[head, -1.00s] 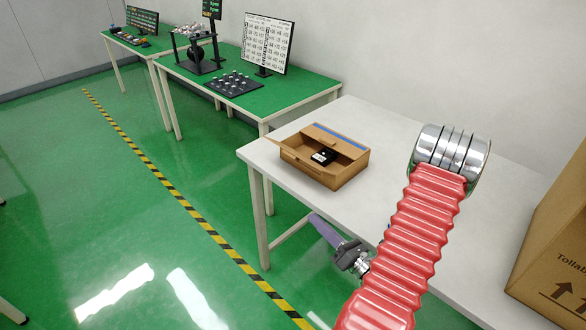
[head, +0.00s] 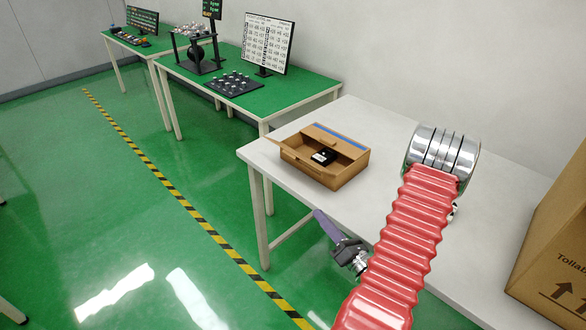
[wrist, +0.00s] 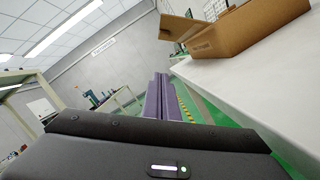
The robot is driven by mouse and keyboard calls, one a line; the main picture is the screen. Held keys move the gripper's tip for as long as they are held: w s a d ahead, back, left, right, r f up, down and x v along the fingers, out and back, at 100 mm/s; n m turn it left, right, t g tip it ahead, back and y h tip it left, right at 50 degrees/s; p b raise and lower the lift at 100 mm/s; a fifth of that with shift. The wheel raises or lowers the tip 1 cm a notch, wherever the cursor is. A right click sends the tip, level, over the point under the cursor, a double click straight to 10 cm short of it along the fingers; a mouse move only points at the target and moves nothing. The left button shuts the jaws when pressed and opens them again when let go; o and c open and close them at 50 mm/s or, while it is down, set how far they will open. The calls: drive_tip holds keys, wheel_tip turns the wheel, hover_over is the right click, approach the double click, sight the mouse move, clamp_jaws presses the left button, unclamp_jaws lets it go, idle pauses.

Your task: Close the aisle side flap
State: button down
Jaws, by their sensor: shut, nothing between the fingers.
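An open cardboard box (head: 318,175) stands on the white table, with a small black item (head: 323,156) inside. One flap (head: 273,139) sticks out past its left end, on the side of the floor aisle. In the wrist view the box (wrist: 245,38) is at upper right, and a flap (wrist: 178,27) juts out from it to the left. My gripper (head: 319,213) has purple fingers and hangs beside the table's front edge, below and apart from the box. In the wrist view the fingers of my gripper (wrist: 161,77) lie together and hold nothing.
The white table (head: 395,125) has bare room behind and right of the box. A large carton (head: 555,255) is at the right edge. Green workbenches (head: 235,95) with equipment stand behind left. Striped floor tape (head: 180,200) runs along the open aisle.

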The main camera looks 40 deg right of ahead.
sight(297, 156)
drive_tip(key=d+r+x, duration=0.1)
drive_tip(key=x, duration=0.8)
drive_tip(key=s+d+r+x, duration=0.1)
drive_tip(key=x, duration=0.8)
drive_tip(key=shift+w+d+r, duration=0.15)
drive_tip(key=shift+w+r, duration=0.2)
drive_tip(key=shift+r, duration=0.1)
drive_tip(key=shift+s, duration=0.1)
drive_tip(key=shift+d+r, duration=0.1)
